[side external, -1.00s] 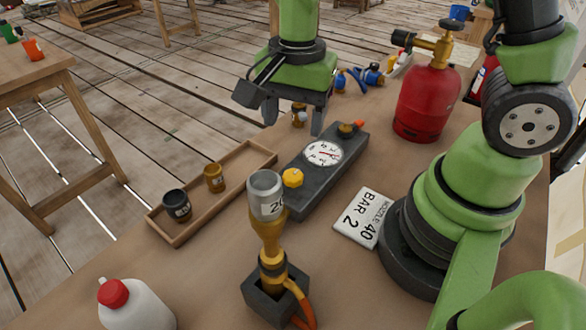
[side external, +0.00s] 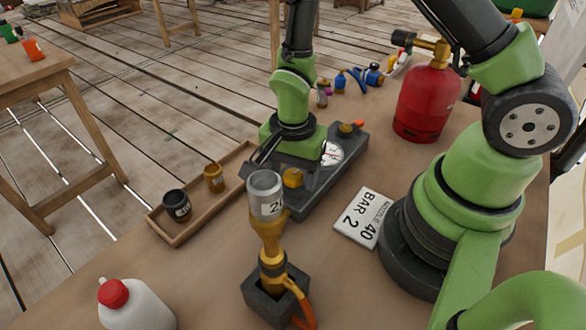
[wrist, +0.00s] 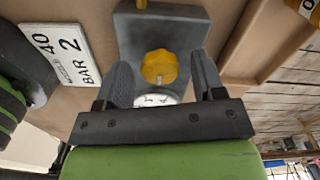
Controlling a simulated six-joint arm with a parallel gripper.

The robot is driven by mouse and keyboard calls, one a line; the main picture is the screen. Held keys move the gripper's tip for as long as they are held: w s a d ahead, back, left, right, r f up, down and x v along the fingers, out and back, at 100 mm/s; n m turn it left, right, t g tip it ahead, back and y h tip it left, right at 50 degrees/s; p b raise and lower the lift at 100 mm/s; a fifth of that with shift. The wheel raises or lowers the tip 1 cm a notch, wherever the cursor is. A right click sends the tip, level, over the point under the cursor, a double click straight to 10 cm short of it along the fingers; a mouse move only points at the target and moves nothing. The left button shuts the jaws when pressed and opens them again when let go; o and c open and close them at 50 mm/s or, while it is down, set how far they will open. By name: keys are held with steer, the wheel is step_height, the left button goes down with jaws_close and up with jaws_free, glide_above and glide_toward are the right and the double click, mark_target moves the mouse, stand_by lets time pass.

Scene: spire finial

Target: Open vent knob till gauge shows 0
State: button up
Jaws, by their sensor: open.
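A dark grey block (side external: 325,190) lies on the table and carries a white round gauge (side external: 332,153) and a yellow lobed knob (side external: 293,178). In the wrist view the yellow knob (wrist: 159,67) shows between my two open fingers (wrist: 161,64), with a gap on each side. The gauge (wrist: 155,100) is mostly hidden by the gripper there. A red needle shows on the dial in the side view, but its reading is too small to tell.
A brass nozzle with a grey cup (side external: 266,195) stands close in front. A wooden tray (side external: 180,235) with two small pots lies left. A card reading "BAR 2, NOZZLE 40" (side external: 362,217) lies right of the block. A red gas cylinder (side external: 425,100) stands behind.

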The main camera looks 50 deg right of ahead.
steer(key=c, duration=0.9)
steer(key=shift+c, duration=0.2)
steer(key=shift+n, duration=0.4)
steer(key=n, duration=0.5)
steer(key=shift+n, duration=0.4)
steer(key=n, duration=0.5)
steer(key=shift+n, duration=0.4)
steer(key=o, duration=0.9)
